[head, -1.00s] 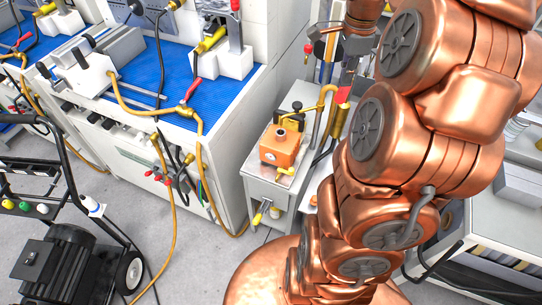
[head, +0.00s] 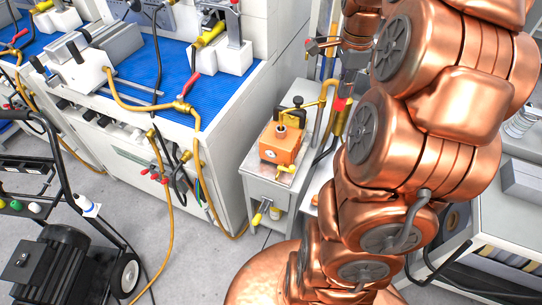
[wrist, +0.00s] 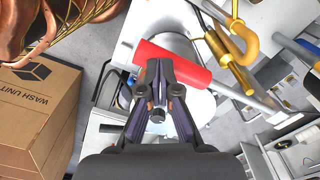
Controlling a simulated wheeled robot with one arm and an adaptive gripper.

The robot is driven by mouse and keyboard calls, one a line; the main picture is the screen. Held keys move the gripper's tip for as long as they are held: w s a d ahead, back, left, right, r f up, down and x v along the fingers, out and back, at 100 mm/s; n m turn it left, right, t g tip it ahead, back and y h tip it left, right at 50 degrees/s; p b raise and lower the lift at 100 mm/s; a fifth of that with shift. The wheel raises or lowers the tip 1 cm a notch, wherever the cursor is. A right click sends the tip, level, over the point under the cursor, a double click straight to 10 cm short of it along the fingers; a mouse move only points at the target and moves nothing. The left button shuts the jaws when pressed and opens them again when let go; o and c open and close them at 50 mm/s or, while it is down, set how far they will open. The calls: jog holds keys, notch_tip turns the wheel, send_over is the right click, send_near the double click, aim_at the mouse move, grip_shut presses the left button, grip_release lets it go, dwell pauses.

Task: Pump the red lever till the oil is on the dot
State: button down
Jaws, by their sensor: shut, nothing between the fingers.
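The red lever's handle (wrist: 190,68) lies slantwise across the upper middle of the wrist view, and its grey rod runs off to the right. My gripper (wrist: 159,64) is shut and empty, its fingertips overlapping the left part of the handle; I cannot tell if they touch it. A white cylinder stands behind the handle. In the head view the red handle (head: 340,104) shows small, just below my gripper (head: 352,82), beside yellow parts. My arm hides much of the pump there. I cannot make out the oil level or the dot.
Yellow pipes (wrist: 235,65) stand close right of the handle. A cardboard box (wrist: 38,115) is at the lower left of the wrist view. In the head view an orange unit (head: 281,144) sits on a small cabinet left of my arm. A blue-topped bench (head: 170,90) is further left.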

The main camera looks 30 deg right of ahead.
jog(key=shift+f+b, duration=1.6)
jog(key=shift+f, duration=1.45)
jog(key=shift+r+p, duration=1.15)
jog(key=shift+r, duration=5.1)
jog(key=shift+f+b, duration=3.15)
jog(key=shift+f, duration=3.05)
jog(key=shift+r+p, duration=2.05)
jog(key=shift+r, duration=4.2)
